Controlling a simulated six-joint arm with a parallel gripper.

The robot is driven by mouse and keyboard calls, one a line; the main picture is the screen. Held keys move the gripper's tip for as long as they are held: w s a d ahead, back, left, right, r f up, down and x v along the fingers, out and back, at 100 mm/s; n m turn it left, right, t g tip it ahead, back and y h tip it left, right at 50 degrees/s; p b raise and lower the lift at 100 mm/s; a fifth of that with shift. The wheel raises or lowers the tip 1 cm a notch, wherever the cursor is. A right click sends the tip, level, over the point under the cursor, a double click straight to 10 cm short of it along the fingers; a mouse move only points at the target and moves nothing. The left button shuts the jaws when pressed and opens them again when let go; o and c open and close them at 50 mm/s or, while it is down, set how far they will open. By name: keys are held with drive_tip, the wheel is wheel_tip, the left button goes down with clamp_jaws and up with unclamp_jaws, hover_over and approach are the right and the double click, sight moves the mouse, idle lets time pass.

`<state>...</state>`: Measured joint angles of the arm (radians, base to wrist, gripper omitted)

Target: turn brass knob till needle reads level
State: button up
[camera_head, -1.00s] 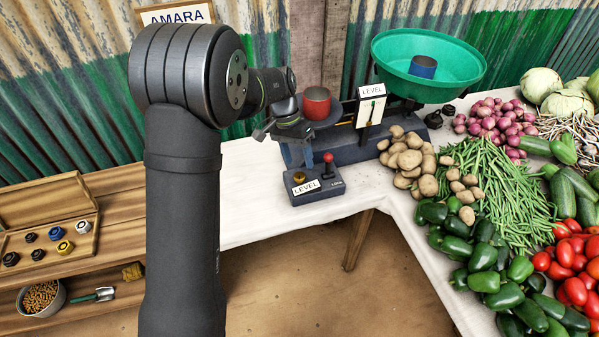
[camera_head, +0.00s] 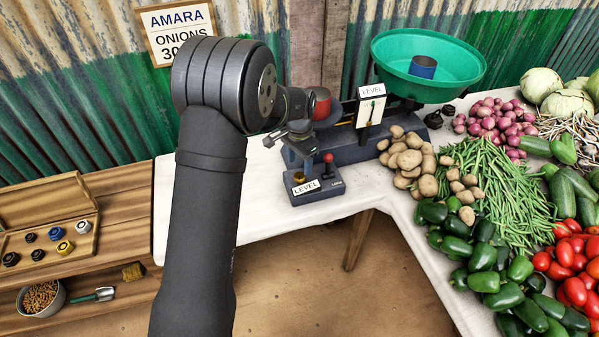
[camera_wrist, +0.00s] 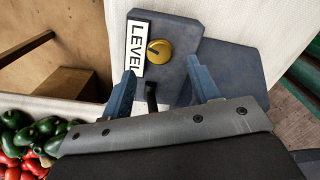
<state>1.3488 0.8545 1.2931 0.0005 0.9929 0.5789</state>
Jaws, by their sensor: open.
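The brass knob (camera_wrist: 159,51) sits on the dark control box (camera_wrist: 180,28) beside a white LEVEL label (camera_wrist: 137,50). I cannot tell the exact height gap. A red-topped lever (camera_head: 328,158) stands on the box.
The balance (camera_head: 345,150) carries a red weight (camera_head: 320,102) on its left and a green bowl (camera_head: 430,60) with a blue weight on its right. Potatoes (camera_head: 408,158) lie right of it. White tabletop (camera_head: 215,210) is clear left of the box.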

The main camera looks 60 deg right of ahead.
sight(299, 175)
wheel_tip(299, 175, down, 5)
drive_tip(key=shift+f, duration=0.1)
idle(0.3)
drive_tip(key=c, duration=1)
